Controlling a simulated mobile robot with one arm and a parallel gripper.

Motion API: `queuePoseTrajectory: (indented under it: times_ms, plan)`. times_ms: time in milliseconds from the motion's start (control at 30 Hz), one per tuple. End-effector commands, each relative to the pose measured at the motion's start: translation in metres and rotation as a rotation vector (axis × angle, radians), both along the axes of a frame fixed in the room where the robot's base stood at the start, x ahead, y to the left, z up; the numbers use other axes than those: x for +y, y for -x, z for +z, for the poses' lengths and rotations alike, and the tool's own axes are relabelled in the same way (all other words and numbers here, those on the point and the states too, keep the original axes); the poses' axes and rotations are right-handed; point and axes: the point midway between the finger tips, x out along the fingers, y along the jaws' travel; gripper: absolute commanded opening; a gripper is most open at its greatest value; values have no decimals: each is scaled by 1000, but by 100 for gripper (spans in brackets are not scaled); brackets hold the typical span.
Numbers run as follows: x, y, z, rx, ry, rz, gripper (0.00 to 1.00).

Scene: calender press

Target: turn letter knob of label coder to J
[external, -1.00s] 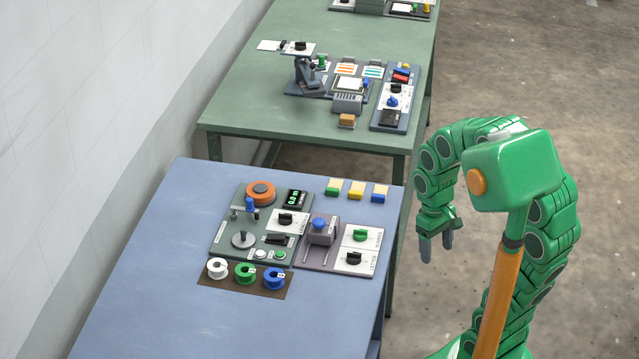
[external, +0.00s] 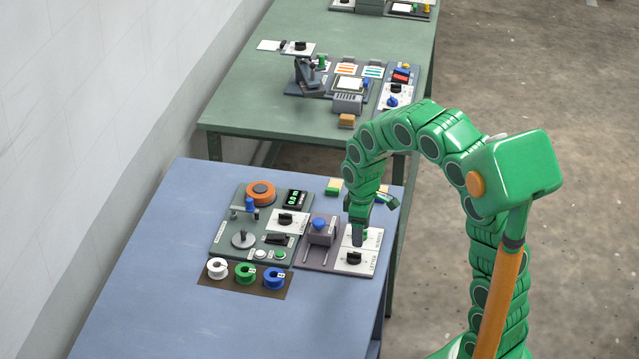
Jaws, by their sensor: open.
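The label coder (external: 310,256) is a purple-grey unit on the near blue table, with a blue-topped block and two white dial plates at its right. A black knob (external: 354,258) sits on the front plate, which seems to be the letter dial; its lettering is too small to read. My gripper (external: 358,242) points down over the coder's right side, just behind the black knob in the picture. It hides the green knob of the rear plate. Its fingers overlap in this view, it is open, and I cannot tell whether it touches anything.
Left of the coder is a green panel (external: 217,246) with an orange dial, levers and buttons. White, green and blue spools (external: 274,277) lie in front. Coloured blocks (external: 334,186) stand behind, partly hidden by my arm. The blue table's front left (external: 150,310) is clear.

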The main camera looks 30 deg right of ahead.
Motion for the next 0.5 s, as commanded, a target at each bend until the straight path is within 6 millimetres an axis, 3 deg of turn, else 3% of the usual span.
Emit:
queuePoseTrajectory:
  times_ms: [200,500]
  plan:
    - [7,-15,-9,-11,-3,49,69]
    - [7,-15,-28,-10,-2,52,69]
